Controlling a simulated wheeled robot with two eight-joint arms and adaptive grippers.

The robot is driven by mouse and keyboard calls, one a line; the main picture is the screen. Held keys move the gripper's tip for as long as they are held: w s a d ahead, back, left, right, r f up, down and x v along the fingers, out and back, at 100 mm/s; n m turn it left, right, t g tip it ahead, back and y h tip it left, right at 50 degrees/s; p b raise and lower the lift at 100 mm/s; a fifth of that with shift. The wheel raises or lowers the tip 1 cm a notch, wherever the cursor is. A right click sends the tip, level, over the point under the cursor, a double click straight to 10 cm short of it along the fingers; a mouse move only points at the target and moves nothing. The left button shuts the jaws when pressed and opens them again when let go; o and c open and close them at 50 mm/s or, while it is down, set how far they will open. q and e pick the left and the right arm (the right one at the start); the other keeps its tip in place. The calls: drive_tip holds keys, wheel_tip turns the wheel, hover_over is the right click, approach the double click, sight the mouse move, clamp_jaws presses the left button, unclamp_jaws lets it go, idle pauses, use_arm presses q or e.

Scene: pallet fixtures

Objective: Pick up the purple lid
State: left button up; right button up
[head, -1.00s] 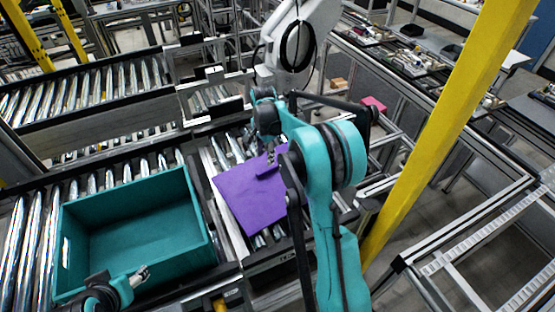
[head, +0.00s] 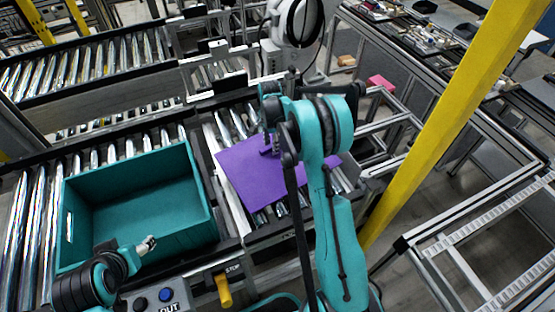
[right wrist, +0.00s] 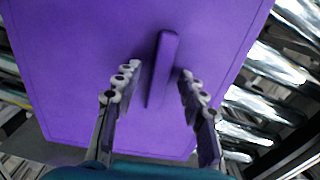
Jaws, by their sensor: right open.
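The purple lid (head: 245,178) is a flat panel lying on the rollers, right of the teal crate. It fills much of the right wrist view (right wrist: 70,60), with a raised bar handle (right wrist: 163,65) on top. My right gripper (head: 270,146) is over the lid. In the right wrist view its fingers (right wrist: 158,76) are open, one on each side of the handle, with gaps between. I cannot tell how far down the fingertips reach. My left gripper (head: 149,243) is over the near side of the crate, too small to tell if open or shut.
The teal crate (head: 200,237) stands left of the lid and looks empty inside. A yellow post (head: 440,130) rises at the right. A metal frame is behind the lid, and a control box with buttons (head: 165,294) is in front.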

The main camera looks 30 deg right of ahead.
drive_tip(key=shift+r, duration=0.1)
clamp_jaws()
